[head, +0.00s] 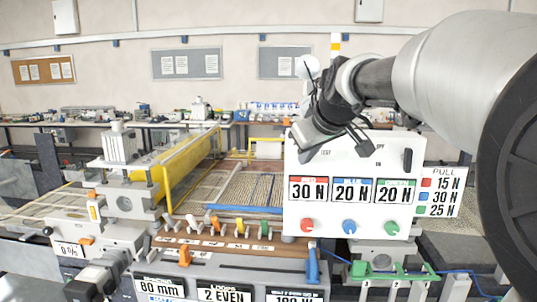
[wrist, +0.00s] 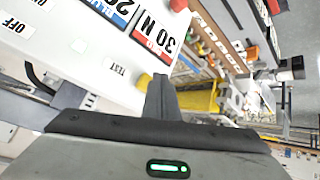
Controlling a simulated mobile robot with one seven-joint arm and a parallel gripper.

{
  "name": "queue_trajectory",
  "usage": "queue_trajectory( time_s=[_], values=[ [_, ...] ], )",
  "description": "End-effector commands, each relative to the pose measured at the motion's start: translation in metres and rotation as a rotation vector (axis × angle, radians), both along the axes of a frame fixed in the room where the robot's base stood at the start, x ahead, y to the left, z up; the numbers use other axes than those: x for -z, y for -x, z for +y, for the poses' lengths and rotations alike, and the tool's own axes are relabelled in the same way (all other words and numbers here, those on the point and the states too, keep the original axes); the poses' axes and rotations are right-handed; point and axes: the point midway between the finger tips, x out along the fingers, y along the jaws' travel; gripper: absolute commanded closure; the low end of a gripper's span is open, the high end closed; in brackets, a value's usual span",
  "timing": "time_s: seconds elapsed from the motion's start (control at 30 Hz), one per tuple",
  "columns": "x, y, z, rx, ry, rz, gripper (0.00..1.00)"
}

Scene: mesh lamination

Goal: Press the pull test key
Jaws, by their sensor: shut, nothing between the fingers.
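A white control panel (head: 345,222) stands at the right of the head view, with readouts of 30 N in red, 20 N in blue and 20 N in green. The word TEST is printed near its upper left. In the wrist view the panel (wrist: 60,45) appears turned over, and a yellow key (wrist: 144,80) sits beside the TEST label. My gripper (wrist: 160,86) is shut and empty, its tip right by that yellow key; whether they touch I cannot tell. In the head view my gripper (head: 306,152) covers the panel's upper left corner and hides the key.
Red (head: 307,225), blue (head: 349,227) and green (head: 391,228) knobs sit below the readouts. A black switch (head: 407,160) is at the panel's upper right. A PULL card (head: 441,191) lists 15, 30 and 25 N. Coloured levers (head: 240,228) stand on a brown board left of the panel.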

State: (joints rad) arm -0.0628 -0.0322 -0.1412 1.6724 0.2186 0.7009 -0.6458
Motion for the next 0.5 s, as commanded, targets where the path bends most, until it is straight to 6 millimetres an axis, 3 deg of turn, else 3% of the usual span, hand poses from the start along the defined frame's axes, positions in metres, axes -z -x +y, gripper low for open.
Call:
queue_trajectory(
  time_s=[0.5],
  values=[
    [0.0001, -0.0085, -0.0017, 0.001, -0.001, 0.000, 1.00]
  ],
)
